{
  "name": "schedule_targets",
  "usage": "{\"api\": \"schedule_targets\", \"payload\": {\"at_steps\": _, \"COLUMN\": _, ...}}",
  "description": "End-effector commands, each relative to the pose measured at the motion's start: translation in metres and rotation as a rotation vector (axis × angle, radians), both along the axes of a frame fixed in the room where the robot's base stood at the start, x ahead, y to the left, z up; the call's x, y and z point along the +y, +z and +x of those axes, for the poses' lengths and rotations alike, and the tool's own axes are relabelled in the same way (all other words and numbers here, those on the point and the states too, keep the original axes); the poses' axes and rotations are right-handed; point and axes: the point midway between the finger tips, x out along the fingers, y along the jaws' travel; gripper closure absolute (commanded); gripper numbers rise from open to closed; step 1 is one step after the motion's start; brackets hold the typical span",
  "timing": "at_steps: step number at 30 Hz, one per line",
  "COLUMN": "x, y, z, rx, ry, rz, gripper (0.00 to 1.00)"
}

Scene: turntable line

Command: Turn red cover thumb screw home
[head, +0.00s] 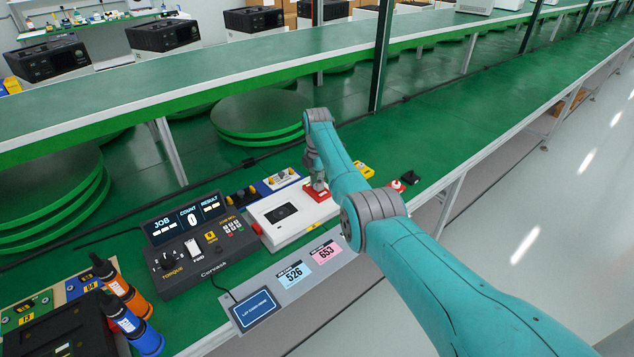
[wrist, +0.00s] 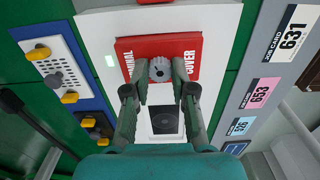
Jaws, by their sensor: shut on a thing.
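The red cover (wrist: 127,48) lies on the white unit (wrist: 218,20) and reads "TERMINAL COVER" in the wrist view. The grey thumb screw (wrist: 160,69) stands at its middle. My gripper (wrist: 160,76) is shut on the thumb screw, one finger on each side. In the head view the red cover (head: 321,192) shows at the right end of the white unit (head: 292,238). My gripper (head: 317,184) points down at it there, and the screw is too small to make out. How deep the screw sits cannot be told.
The controller box (head: 196,245) with JOB, COUNT and RESULT displays stands left of the white unit. A blue tray (wrist: 37,15) with yellow knobs lies beside the unit. Job cards (head: 326,252) line the front edge. Orange and blue screwdrivers (head: 131,322) stand at lower left.

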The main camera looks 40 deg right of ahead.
Motion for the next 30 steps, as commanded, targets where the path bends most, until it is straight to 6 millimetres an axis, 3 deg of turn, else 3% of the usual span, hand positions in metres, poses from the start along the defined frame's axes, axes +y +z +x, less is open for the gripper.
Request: {"api": "schedule_targets", "payload": {"at_steps": 30, "x": 0.0003, "y": 0.0003, "z": -0.0002, "rx": -0.001, "ry": -0.92, "rz": 0.0, "gripper": 1.0}}
